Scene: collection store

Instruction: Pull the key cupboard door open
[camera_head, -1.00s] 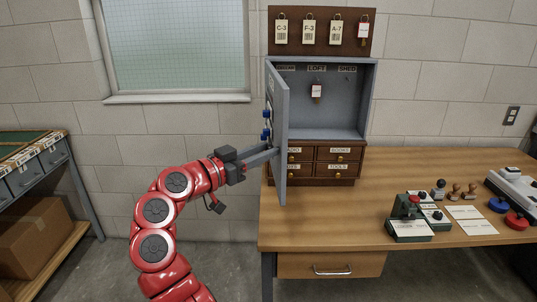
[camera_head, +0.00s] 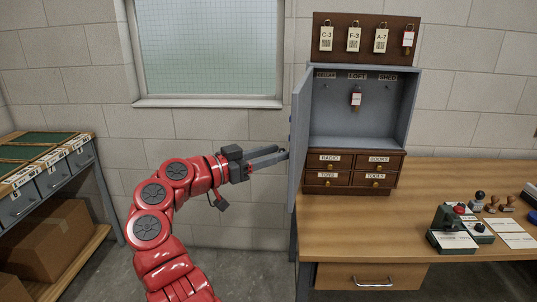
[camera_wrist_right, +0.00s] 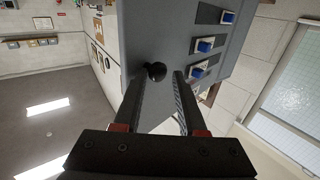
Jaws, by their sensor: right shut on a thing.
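The grey key cupboard (camera_head: 362,125) stands on the desk against the wall. Its door (camera_head: 299,135) is swung wide open to the left and shows nearly edge-on. My right gripper (camera_head: 285,153) is at the door's outer side and is shut on the door's black knob. The knob (camera_wrist_right: 155,72) shows between the fingertips (camera_wrist_right: 157,88) in the right wrist view; the head view hides it. One key with a red and white tag (camera_head: 356,96) hangs inside the cupboard. My left gripper is not in view.
A drawer unit (camera_head: 355,188) sits under the cupboard, and a key board (camera_head: 340,60) is above. Stamps (camera_head: 455,225) stand on the desk (camera_head: 350,235) at right. A window (camera_head: 210,50) and shelf rack (camera_head: 50,180) are left. Floor left of the desk is clear.

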